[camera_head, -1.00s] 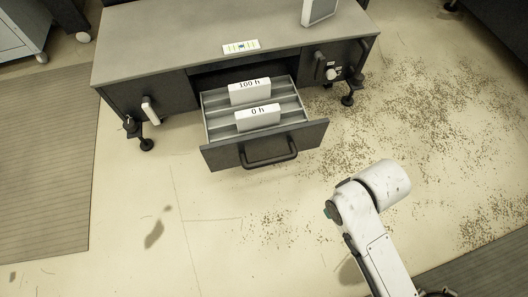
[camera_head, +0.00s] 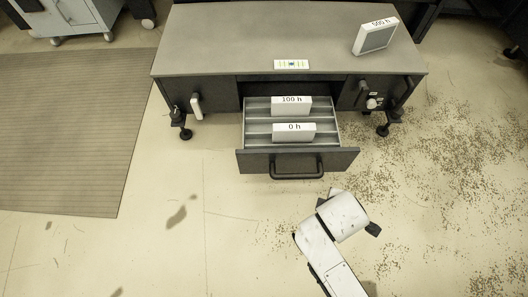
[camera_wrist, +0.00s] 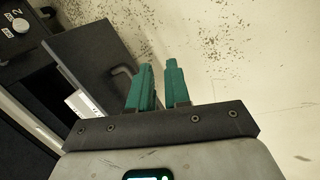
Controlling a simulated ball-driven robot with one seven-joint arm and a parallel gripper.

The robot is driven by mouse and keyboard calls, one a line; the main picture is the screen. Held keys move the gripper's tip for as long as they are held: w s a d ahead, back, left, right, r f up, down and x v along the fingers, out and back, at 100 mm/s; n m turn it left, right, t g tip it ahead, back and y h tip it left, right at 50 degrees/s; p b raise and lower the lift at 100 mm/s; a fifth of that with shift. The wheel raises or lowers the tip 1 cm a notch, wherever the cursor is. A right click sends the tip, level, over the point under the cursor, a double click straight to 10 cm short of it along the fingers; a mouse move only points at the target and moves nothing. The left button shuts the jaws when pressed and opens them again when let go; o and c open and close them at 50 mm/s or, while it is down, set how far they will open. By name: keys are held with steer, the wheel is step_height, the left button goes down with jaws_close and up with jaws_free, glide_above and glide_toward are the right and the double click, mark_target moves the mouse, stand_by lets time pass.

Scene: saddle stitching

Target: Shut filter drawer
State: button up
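The filter drawer (camera_head: 250,161) is pulled out from the middle of the grey bench, with a dark front and a bar handle (camera_head: 297,174). Two white filter blocks stand in it, marked 100 h (camera_head: 291,106) and 0 h (camera_head: 294,133). The drawer front also shows in the wrist view (camera_wrist: 92,62), with its handle (camera_wrist: 124,73) just beyond my fingers. My gripper (camera_wrist: 160,82) has two teal fingers, parted and with nothing between them. In the head view my arm is in front of the drawer, apart from it, and the fingers are mostly hidden.
The bench (camera_head: 220,45) carries a block marked 500 h (camera_head: 376,37) and a small label plate (camera_head: 291,64). Knobs and handles sit on its front at both sides. Scattered debris (camera_head: 440,150) lies on the floor at right. A ribbed mat (camera_head: 70,130) lies at left.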

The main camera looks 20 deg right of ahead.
steer(key=w+a+r+n+t+p, duration=0.1)
steer(key=w+a+n, duration=0.1)
steer(key=n, duration=0.2)
steer(key=w+a+r+n+t+p, duration=0.1)
steer(key=w+a+n+p, duration=0.1)
steer(key=a+n, duration=0.1)
steer(key=w+a+r+n+t+p, duration=0.1)
steer(key=w+a+r+n, duration=0.1)
steer(key=a+n, duration=0.1)
steer(key=shift+a+n+h+p, duration=0.2)
steer(key=shift+n+h+p, duration=0.2)
steer(key=shift+n, duration=0.5)
jaws_close()
steer(key=n+t+y+b, duration=0.1)
steer(key=n+t+b, duration=0.3)
steer(key=n, duration=0.6)
glide_toward(260, 155)
steer(key=shift+g, duration=0.4)
steer(key=x, duration=0.5)
steer(key=shift+w+f+b, duration=0.1)
steer(key=shift+f+b, duration=0.05)
steer(key=shift+b, duration=0.15)
steer(key=shift+w+d, duration=0.1)
steer(key=shift+w, duration=0.35)
